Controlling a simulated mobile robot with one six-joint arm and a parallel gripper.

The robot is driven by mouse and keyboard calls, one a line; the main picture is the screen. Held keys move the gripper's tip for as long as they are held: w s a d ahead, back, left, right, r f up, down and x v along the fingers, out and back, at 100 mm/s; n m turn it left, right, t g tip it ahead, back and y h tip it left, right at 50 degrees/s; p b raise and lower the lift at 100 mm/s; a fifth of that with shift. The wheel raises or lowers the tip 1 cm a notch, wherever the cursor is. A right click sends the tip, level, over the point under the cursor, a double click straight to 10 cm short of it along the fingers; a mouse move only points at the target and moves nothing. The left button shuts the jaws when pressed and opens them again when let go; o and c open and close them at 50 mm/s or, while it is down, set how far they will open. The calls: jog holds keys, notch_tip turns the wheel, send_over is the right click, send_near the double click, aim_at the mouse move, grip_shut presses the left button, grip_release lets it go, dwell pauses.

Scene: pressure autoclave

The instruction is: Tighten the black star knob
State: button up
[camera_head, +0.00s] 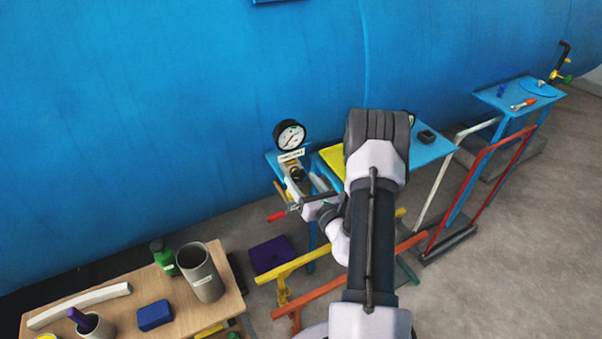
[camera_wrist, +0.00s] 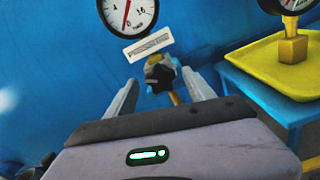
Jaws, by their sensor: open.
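The black star knob (camera_wrist: 160,73) is in the upper middle of the wrist view, on a brass-coloured fitting just below a white label and a pressure gauge. In the head view the knob (camera_head: 298,174) is a small dark shape below the gauge. My gripper (camera_wrist: 163,84) is open, with one pale finger on each side of the knob in the picture. The knob shows between the fingertips, and I see no clear contact. I cannot tell how far the fingers reach along it. In the head view my gripper (camera_head: 304,186) is partly hidden by my wrist.
The gauge (camera_head: 289,135) stands right above the knob, against the large blue wall (camera_head: 180,110). A red-handled lever (camera_head: 277,215) is close by at lower left. A yellow tray (camera_wrist: 280,65) on a blue table is to the right. A wooden table (camera_head: 190,300) holds containers at lower left.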

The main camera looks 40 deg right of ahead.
jog(key=shift+w+d, duration=0.15)
jog(key=shift+w, duration=0.35)
grip_shut()
